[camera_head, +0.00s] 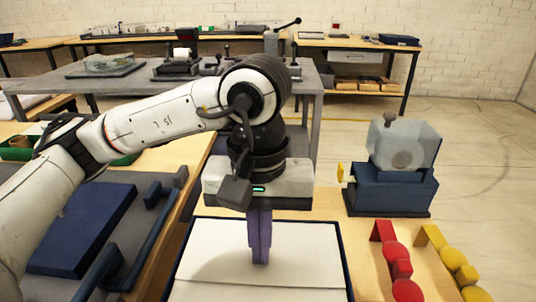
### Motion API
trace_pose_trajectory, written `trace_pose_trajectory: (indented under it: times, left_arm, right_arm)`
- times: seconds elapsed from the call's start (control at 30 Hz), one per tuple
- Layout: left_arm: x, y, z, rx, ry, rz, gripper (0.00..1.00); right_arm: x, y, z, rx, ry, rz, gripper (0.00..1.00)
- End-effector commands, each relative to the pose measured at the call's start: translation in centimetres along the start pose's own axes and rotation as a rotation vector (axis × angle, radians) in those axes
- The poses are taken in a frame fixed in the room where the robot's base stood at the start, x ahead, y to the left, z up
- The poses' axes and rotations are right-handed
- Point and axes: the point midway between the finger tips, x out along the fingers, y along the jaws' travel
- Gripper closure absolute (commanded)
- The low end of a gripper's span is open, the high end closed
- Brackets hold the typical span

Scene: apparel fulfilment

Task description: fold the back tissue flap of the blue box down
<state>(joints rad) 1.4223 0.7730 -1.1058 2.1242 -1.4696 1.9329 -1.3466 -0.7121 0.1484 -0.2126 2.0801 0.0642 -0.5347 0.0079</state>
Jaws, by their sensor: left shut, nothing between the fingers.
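The blue box (345,262) lies on the light wood table at the bottom centre; only its thin dark blue rim shows, and its near end is cut off. White tissue (215,258) covers its inside. A faint line crosses the tissue near the bottom, and the back part looks flat. My left gripper (260,262) points straight down over the tissue, its purple fingers shut and empty. The fingertips are at or just above the tissue; I cannot tell if they touch. The gripper hides part of the box's back edge. My right gripper is not in view.
A dark blue device (390,190) with a cloudy cover stands right of the box. Red pieces (397,262) and yellow pieces (455,262) lie at the front right. A flat navy panel (85,228) lies at left. A grey table (60,85) stands behind.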

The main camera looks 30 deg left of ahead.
Motion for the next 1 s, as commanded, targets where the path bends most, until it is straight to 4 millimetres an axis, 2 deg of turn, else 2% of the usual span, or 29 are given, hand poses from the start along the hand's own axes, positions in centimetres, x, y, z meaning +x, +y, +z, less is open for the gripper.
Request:
trace_pose_trajectory:
  times: [0.17,0.6,1.0]
  left_arm:
    - [-1.2,0.0,0.0,0.0,0.0,0.001,1.0]
    - [-7.7,0.0,0.0,0.001,0.001,0.0,1.0]
    - [-8.0,0.0,0.0,0.0,0.0,0.0,1.0]
  right_arm:
    - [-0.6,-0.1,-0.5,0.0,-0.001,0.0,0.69]
    - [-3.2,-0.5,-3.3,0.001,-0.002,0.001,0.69]
    - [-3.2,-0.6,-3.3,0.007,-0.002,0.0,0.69]
